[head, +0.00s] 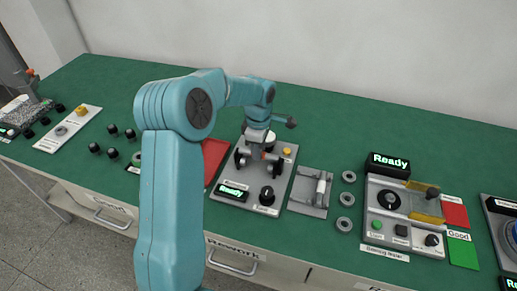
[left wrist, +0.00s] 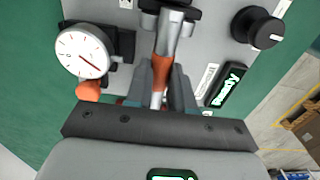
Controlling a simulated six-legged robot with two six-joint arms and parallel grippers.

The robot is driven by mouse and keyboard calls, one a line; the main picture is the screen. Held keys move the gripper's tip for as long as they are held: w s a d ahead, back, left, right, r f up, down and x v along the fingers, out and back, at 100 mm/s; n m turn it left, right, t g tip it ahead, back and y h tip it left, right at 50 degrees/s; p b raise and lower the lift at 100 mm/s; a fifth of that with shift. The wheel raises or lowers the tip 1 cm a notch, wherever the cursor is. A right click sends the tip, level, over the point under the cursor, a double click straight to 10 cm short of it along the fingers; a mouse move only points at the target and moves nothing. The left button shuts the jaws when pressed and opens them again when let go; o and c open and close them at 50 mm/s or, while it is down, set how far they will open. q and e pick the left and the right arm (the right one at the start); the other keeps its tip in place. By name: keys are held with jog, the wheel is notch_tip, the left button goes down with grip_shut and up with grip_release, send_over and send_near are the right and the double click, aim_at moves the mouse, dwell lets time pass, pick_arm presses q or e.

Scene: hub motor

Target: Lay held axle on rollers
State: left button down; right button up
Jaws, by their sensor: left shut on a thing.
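The axle (left wrist: 165,58), a silver shaft with an orange-brown band, is between the fingers of my left gripper (left wrist: 170,88) in the left wrist view. The gripper is shut on it. The axle's far end reaches the black roller supports (left wrist: 150,8) at the top of that view; I cannot tell whether it touches them. In the head view my left gripper (head: 262,148) is low over the grey roller station (head: 252,198), between black supports (head: 240,158). The gripper and arm hide most of the axle there. My right gripper is not in view.
The station carries a white dial gauge (left wrist: 82,52), a black knob (head: 267,195) and a lit "Ready" display (head: 232,193). A red tray (head: 215,155) is at its left. A grey fixture (head: 306,192), several rings (head: 346,200) and a bearing tester (head: 402,222) are at its right.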

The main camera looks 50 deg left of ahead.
pick_arm(q)
jog(key=shift+f+b, duration=0.5)
jog(key=shift+f, duration=0.05)
dwell(0.7)
dwell(0.3)
jog(key=shift+c, duration=2.4)
grip_release()
jog(key=shift+r, duration=0.1)
jog(key=shift+r+p, duration=2.45)
jog(key=shift+r, duration=0.95)
